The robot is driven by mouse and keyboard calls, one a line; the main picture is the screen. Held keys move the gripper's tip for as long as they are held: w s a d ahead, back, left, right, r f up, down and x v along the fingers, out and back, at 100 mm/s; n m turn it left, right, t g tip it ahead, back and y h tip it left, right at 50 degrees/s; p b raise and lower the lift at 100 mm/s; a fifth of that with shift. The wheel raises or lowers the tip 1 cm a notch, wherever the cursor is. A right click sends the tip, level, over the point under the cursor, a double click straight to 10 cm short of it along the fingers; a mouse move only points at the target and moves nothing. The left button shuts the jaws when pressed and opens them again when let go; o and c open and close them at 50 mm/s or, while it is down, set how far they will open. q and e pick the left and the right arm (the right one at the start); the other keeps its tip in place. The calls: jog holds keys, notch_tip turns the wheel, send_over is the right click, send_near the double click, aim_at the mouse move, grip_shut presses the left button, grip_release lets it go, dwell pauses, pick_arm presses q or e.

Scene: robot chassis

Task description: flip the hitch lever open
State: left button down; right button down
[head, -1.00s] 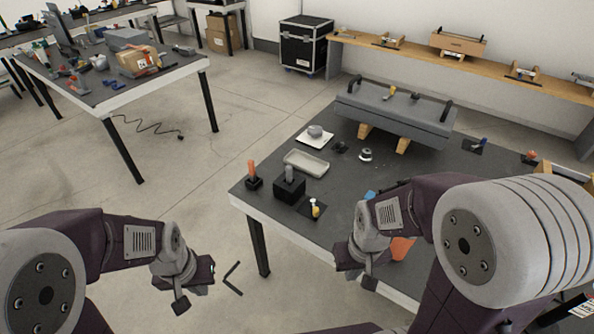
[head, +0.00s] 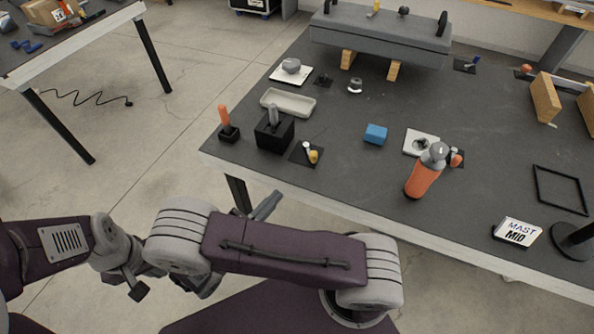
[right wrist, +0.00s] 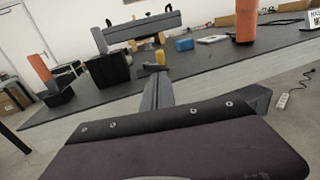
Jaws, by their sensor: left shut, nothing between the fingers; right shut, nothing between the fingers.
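A grey chassis (head: 378,38) rests on wooden blocks at the table's back, with a small yellow-tipped piece (head: 374,8) and a dark knob (head: 403,10) on top. Nearer, a black block (head: 274,134) carries an upright grey lever (head: 272,112); it also shows in the right wrist view (right wrist: 108,68). I cannot tell which part is the hitch lever. My right gripper (head: 267,205) is shut and empty by the table's front edge, apart from the block. In the right wrist view a finger (right wrist: 157,92) points at the table. My left gripper (head: 138,290) is shut and empty, low left, partly hidden.
An orange-handled stand (head: 227,128) stands left of the block, a tray (head: 288,102) behind it. A yellow piece (head: 313,156), a blue block (head: 375,134), an orange bottle (head: 423,176) and a "MAST MID" sign (head: 517,232) lie right. The middle of the table has bare room.

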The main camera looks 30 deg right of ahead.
send_near(315, 158)
jog(key=x, duration=0.6)
jog(key=shift+w+f, duration=0.2)
jog(key=shift+w, duration=0.3)
jog(key=shift+s+d+r+p, duration=0.1)
jog(key=shift+d+r+p, duration=0.15)
jog(key=shift+d+p, duration=0.45)
jog(key=shift+s+d, duration=0.15)
